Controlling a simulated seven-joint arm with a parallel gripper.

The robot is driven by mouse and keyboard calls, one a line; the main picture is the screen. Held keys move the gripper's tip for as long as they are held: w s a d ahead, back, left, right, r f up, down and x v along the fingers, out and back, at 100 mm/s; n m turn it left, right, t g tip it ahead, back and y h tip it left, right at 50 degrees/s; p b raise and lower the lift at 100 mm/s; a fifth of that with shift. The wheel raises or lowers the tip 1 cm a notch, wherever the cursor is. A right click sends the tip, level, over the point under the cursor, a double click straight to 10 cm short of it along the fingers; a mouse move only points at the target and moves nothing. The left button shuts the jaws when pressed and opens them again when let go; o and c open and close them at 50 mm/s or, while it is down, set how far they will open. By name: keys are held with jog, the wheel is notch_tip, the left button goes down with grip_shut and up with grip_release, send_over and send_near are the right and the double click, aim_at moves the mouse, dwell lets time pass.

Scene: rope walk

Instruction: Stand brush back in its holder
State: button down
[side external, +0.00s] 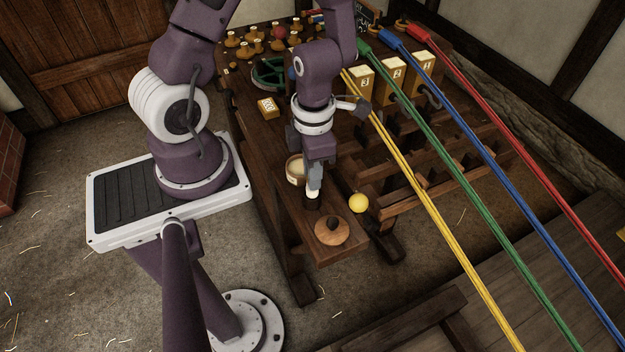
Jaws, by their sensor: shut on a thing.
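My gripper (314,187) points down over the near end of the wooden bench. It is shut on what looks like the brush (312,202), a small piece with a pale upper part and a dark lower part. The fingers hide much of it, and I cannot tell whether its lower end touches the bench. A round wooden piece with a dark centre (331,231), perhaps the holder, sits on the bench's near end, in front of the brush and slightly right. The brush is apart from it.
A round tub with pale contents (294,170) stands close behind my gripper. A yellow ball (358,203) is at the bench's right edge. Yellow (420,180), green, blue and red ropes slant past on the right. Numbered blocks (393,82) and several wooden pieces stand farther back.

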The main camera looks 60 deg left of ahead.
jog(key=shift+f, duration=1.35)
jog(key=c, duration=1.3)
grip_release()
jog(key=shift+f, duration=0.1)
